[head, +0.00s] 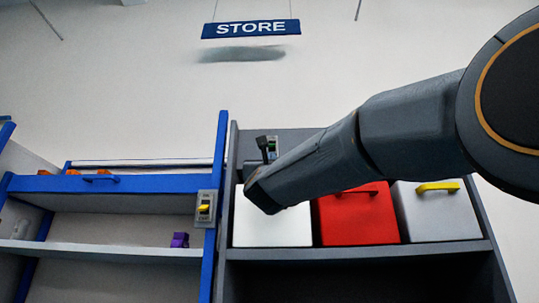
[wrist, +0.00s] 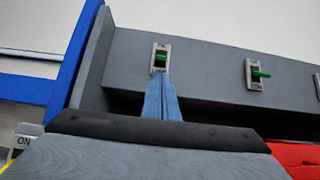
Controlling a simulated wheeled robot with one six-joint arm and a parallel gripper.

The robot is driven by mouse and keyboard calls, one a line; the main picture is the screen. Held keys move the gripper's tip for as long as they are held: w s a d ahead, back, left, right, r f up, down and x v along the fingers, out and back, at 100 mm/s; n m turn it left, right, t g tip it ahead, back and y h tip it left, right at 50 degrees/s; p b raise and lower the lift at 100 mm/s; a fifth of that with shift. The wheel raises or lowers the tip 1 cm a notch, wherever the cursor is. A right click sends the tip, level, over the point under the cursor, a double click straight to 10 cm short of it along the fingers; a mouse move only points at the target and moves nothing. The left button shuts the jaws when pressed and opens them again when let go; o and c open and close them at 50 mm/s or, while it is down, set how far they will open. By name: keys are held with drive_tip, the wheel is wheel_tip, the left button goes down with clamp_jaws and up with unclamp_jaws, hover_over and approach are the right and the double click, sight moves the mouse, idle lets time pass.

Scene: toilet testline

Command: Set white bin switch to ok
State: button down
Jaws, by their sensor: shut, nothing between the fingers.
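The white bin (head: 272,222) stands at the left end of the grey shelf in the head view, its upper right part covered by my arm. In the head view the switch (head: 272,146) is partly hidden.
A second switch (wrist: 256,74) with a green lever is to the right. The red bin (head: 355,217) and a grey bin with a yellow handle (head: 437,210) stand beside the white bin. A blue-framed shelf (head: 217,190) on the left carries a yellow-lever switch (head: 205,208).

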sight(272, 146)
drive_tip(key=p+x, duration=0.3)
drive_tip(key=x, duration=0.3)
